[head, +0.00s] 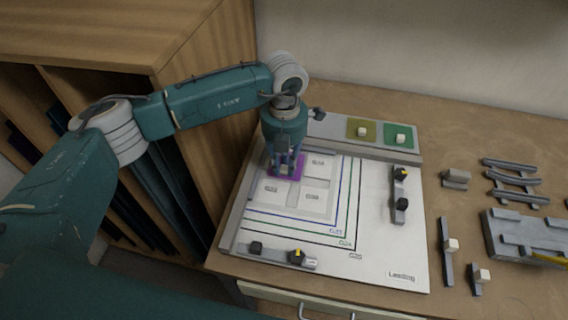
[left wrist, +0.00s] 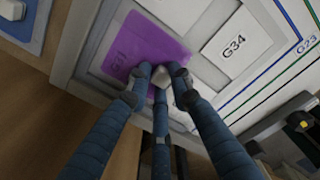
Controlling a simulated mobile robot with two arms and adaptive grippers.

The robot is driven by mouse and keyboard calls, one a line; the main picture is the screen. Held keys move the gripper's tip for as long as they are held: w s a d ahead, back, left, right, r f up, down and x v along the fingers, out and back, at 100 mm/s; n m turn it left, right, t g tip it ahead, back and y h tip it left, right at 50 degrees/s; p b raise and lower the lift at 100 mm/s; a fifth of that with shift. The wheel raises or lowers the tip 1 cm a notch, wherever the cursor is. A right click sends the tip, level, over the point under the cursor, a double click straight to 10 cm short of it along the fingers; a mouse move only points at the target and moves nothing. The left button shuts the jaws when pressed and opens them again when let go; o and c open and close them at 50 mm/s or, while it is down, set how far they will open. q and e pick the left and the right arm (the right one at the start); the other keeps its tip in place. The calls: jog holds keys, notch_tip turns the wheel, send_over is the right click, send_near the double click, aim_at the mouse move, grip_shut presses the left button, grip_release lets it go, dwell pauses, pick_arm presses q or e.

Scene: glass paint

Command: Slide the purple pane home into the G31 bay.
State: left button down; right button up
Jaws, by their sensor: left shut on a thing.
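The purple pane (left wrist: 128,48) is a see-through square over the top-left bay of the white board, and the label G31 shows through it. In the head view the pane (head: 299,171) is mostly hidden by my left gripper (head: 286,163). The pane looks slightly turned against the bay's edges. I cannot tell whether it lies flat in the bay or just above it. My right gripper is not in view.
An olive pane (head: 361,128) and a green pane (head: 397,134) lie on the rear strip. Dark clamps sit at the board's right and front. Grey bars and blocks lie at far right.

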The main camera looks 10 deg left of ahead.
pick_arm(q)
jog(key=shift+w+a, duration=0.25)
jog(key=shift+w, duration=0.05)
dwell(0.9)
jog(key=shift+w+a+r+b, duration=0.25)
jog(key=shift+w+b, duration=0.05)
jog(key=shift+b, duration=0.1)
dwell(0.3)
jog(key=shift+a, duration=0.3)
dwell(0.6)
jog(key=shift+w+b, duration=0.2)
jog(key=shift+b, duration=0.15)
jog(key=c, duration=1.5)
grip_release()
jog(key=shift+o, duration=0.2)
jog(key=shift+r, duration=0.15)
